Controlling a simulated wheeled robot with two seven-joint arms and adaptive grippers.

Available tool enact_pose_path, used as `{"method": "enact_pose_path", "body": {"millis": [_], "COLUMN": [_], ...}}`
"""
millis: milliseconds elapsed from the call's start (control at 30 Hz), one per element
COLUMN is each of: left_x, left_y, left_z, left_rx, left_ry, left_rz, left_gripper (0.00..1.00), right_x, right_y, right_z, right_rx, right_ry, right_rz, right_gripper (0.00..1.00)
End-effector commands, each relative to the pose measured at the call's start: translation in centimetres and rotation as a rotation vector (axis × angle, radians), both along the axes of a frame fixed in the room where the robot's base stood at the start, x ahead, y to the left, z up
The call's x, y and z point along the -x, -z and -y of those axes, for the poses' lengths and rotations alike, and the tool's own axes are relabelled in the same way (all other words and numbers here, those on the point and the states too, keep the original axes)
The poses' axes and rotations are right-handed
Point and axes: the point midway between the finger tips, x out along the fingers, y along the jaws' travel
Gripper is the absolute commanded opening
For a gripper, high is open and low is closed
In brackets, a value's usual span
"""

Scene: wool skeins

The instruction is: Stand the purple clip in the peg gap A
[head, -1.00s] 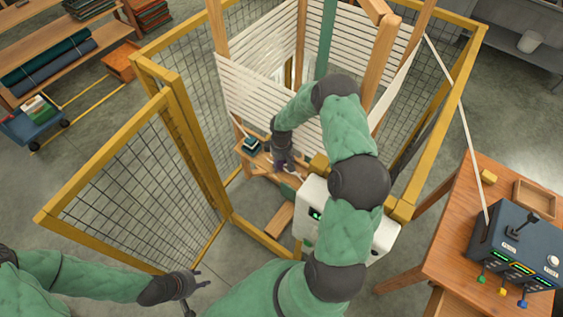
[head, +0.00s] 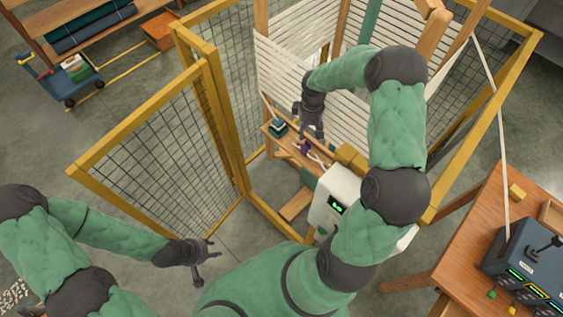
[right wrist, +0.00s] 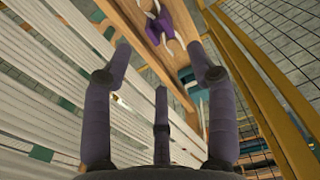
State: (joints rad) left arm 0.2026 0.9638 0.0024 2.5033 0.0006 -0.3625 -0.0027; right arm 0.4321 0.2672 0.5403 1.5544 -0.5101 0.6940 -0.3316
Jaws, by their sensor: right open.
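The purple clip (head: 304,146) is at the wooden rail (head: 284,152) in front of the white-strung frame. In the right wrist view the purple clip (right wrist: 158,27) shows against the wood near the top, with pale strands or loops beside it. I cannot tell whether it stands in a gap, and no letter A is readable. My right gripper (head: 313,132) is just above the clip; in its wrist view the fingers (right wrist: 163,75) are spread and empty, apart from the clip. My left gripper (head: 209,254) is open and empty, low outside the yellow fence.
Yellow mesh fence panels (head: 137,119) surround the frame. A white machine box (head: 338,197) stands close beside my right arm. A small teal stack (head: 278,128) sits on the rail left of the clip. A wooden table (head: 458,234) with a control box (head: 527,258) is at right.

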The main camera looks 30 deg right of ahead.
Motion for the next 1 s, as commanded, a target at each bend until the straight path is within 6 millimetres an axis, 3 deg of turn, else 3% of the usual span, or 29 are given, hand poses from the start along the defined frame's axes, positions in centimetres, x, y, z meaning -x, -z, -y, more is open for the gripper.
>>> {"method": "enact_pose_path", "body": {"millis": [167,367,500,700,833,1000], "left_x": [0.0,0.0,0.0,0.0,0.0,0.0], "left_y": [0.0,0.0,0.0,0.0,0.0,0.0], "left_z": [0.0,0.0,0.0,0.0,0.0,0.0], "left_rx": [0.0,0.0,0.0,0.0,0.0,0.0], "left_ry": [0.0,0.0,0.0,0.0,0.0,0.0], "left_rz": [0.0,0.0,0.0,0.0,0.0,0.0], "left_gripper": [0.4,0.4,0.4,0.4,0.4,0.4], "right_x": [0.3,2.4,5.4,11.2,14.8,17.5], "right_y": [2.2,7.5,10.4,13.1,13.9,14.2], "right_z": [-3.3,-12.6,-18.8,-25.6,-28.1,-29.2], "right_rx": [-0.055,-0.203,-0.289,-0.355,-0.359,-0.349], "right_ry": [0.01,0.082,0.171,0.319,0.405,0.468], "right_rz": [0.005,0.018,0.012,-0.02,-0.039,-0.049], "right_gripper": [0.58,0.58,0.58,0.58,0.58,0.58]}}
